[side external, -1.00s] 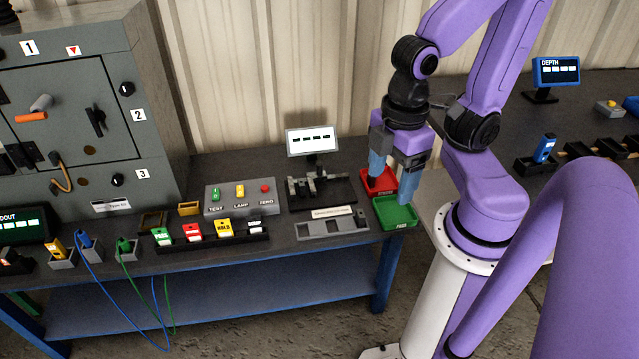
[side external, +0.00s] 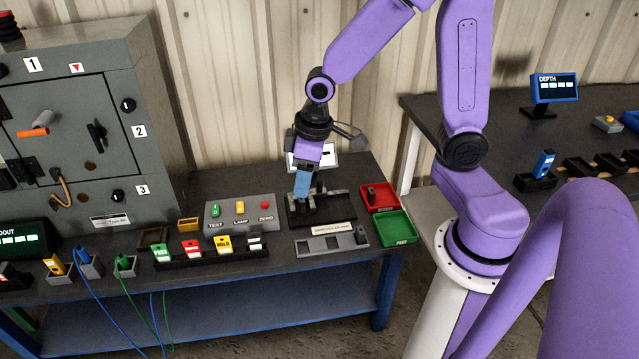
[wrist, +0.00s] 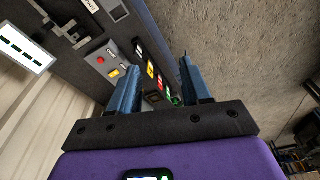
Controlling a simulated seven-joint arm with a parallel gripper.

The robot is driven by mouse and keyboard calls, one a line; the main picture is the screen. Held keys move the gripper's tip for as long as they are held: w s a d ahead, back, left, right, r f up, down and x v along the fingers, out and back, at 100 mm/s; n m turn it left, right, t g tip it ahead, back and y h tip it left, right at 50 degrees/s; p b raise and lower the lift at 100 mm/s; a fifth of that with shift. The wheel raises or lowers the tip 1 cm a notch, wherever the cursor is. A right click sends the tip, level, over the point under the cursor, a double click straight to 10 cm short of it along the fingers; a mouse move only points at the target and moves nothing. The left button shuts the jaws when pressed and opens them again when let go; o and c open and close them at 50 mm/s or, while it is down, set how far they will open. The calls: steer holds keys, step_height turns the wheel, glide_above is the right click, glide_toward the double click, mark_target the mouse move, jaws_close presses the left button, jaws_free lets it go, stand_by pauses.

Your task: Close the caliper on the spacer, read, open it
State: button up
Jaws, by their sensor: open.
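The caliper (side external: 322,207) is a dark stand with grey jaws on the bench, below a small display (side external: 328,160) that my arm partly covers. My gripper (side external: 302,196) is over the caliper's left part, fingers pointing down; contact cannot be told. In the wrist view my gripper (wrist: 158,68) is open, with nothing held between its blue fingers. The caliper (wrist: 70,25) shows at the upper left of that view, beside the display (wrist: 24,47). A spacer in the jaws cannot be made out. A small dark piece (side external: 371,193) stands in the red tray (side external: 388,204).
The button box (side external: 240,212) and a row of coloured tags (side external: 207,248) lie left of the caliper. A grey slotted holder (side external: 325,245) is in front. The green tray (side external: 396,230) is at the right front. The grey cabinet (side external: 75,120) rises at the left.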

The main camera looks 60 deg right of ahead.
steer(key=w+d+f+m, duration=0.35)
steer(key=w+d, duration=0.25)
steer(key=w, duration=0.2)
steer(key=m+t+h, duration=0.2)
steer(key=m+h, duration=0.1)
steer(key=m, duration=0.5)
glide_toward(319, 181)
steer(key=x, duration=1)
steer(key=shift+d+f, duration=0.1)
steer(key=shift+f, duration=0.25)
jaws_close()
